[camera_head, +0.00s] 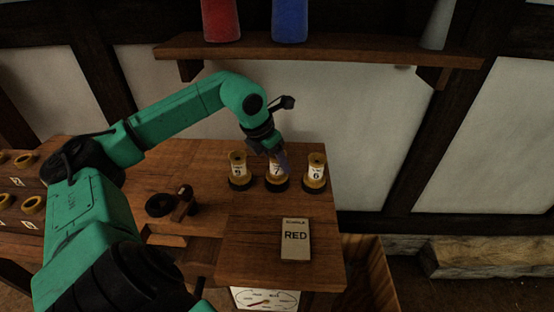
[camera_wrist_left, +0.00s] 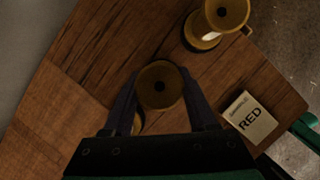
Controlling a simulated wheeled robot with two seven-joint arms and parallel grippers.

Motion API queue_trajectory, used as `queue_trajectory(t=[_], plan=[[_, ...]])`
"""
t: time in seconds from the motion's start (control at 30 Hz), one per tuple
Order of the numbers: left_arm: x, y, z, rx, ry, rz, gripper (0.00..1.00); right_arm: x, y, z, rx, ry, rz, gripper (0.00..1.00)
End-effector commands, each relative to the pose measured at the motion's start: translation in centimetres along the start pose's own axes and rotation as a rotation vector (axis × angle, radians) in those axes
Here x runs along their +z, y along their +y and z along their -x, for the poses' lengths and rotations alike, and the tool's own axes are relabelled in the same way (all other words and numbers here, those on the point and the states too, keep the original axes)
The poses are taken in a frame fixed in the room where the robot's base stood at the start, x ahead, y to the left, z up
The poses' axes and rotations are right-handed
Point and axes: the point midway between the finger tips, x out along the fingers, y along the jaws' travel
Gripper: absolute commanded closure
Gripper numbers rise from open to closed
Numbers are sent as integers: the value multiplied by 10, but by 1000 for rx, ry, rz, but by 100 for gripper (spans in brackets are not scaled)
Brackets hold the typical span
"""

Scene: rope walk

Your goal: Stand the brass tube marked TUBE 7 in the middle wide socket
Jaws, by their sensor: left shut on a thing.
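A brass tube with a white label reading 7 (camera_head: 275,171) is upright at the middle of a row of three, over the middle dark socket (camera_head: 277,185). Its base meets the dark ring; I cannot tell whether it is fully seated. My left gripper (camera_head: 277,156) comes down from above and is shut on this tube. In the left wrist view the tube's round top (camera_wrist_left: 160,85) sits between the two fingers (camera_wrist_left: 161,100). My right gripper is not in view.
Similar brass tubes stand close by on the left (camera_head: 238,167) and right (camera_head: 315,170). A card reading RED (camera_head: 295,239) lies in front. A dark ring-shaped item (camera_head: 159,205) lies to the left. A wall shelf (camera_head: 330,53) holds a red and a blue item above.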

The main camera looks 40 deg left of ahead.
Motion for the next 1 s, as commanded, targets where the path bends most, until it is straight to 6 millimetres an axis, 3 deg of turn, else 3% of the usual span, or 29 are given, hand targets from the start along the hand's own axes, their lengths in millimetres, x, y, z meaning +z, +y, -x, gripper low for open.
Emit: queue_trajectory(t=[1.0], plan=[[-3, 0, -8, 0, -1, 0, 100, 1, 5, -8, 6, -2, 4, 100]])
